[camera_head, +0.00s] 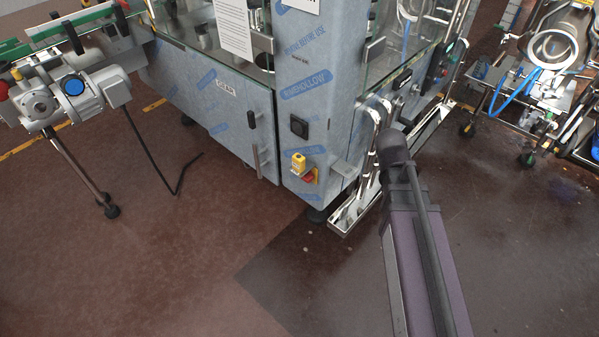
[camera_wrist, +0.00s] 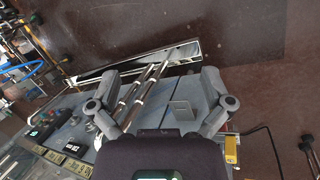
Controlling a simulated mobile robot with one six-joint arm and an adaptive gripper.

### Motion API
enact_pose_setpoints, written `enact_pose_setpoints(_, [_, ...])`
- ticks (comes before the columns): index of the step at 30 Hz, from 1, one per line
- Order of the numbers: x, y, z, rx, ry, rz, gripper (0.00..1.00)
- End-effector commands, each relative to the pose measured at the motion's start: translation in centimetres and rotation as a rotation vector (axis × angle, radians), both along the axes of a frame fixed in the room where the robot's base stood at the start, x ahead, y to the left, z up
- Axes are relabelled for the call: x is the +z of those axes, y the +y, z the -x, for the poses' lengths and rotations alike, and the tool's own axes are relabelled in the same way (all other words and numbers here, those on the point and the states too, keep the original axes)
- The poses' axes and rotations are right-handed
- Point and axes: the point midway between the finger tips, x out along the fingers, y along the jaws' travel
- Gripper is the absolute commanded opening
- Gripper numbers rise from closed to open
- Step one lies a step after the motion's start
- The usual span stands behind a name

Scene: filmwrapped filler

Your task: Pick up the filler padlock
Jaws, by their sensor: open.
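The filler padlock (camera_head: 299,163) is yellow and hangs at a red switch piece (camera_head: 309,178) on the front corner of the film-wrapped filler (camera_head: 300,100). In the wrist view a yellow block that looks like the padlock (camera_wrist: 231,150) shows at the lower right, outside the right finger and partly hidden by my gripper. My gripper (camera_wrist: 160,80) has its two fingers spread wide, with nothing held between them. Steel rods and a small grey bracket lie beyond the fingers. In the head view my arm is right of the padlock, and my gripper's fingers cannot be made out.
A conveyor motor (camera_head: 75,88) on a leg stands at the left, with a black cable (camera_head: 160,165) near the floor. A polished steel foot rail (camera_head: 350,205) runs along the filler's right side. A trolley (camera_head: 550,75) stands at the far right. The front floor is clear.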

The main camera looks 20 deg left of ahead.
Motion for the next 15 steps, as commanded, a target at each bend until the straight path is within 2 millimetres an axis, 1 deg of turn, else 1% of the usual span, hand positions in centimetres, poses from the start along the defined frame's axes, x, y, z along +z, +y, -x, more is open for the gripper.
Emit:
enact_pose_setpoints(1, [-1.3,1.5,-0.7,0.075,0.000,0.037,1.00])
enact_pose_setpoints(8, [-3.4,7.2,-2.5,0.400,0.005,0.217,1.00])
enact_pose_setpoints(15, [-5.1,14.0,-3.6,0.725,0.015,0.425,1.00])
